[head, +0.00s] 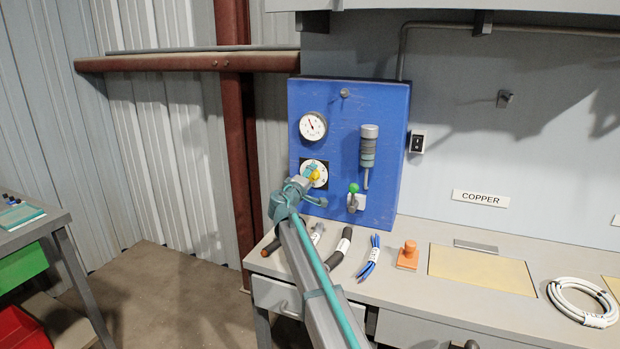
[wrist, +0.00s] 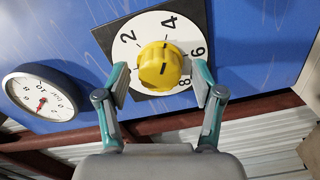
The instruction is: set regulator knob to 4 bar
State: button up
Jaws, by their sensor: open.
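The yellow regulator knob (wrist: 163,66) sits at the centre of a white dial (wrist: 124,52) marked 2, 4, 6 and 8. A dark line shows on the knob's face, but I cannot tell for certain which number it points to. In the head view the knob (head: 315,176) is partly covered by my arm's end. My gripper (wrist: 160,80) is open, with one finger to each side of the knob. A gap shows between the fingers and the knob. The pressure gauge (wrist: 42,95) has a red needle; its reading is too small to tell.
The blue panel (head: 345,105) also carries a grey cylindrical unit (head: 368,150) and a green-topped valve (head: 354,190) right of the dial. Below, the bench (head: 395,275) holds cable pieces, blue wires (head: 370,257), an orange block (head: 408,256) and a white cable coil (head: 582,302).

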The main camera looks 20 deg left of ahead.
jog(key=s, duration=1.1)
jog(key=shift+s, duration=0.3)
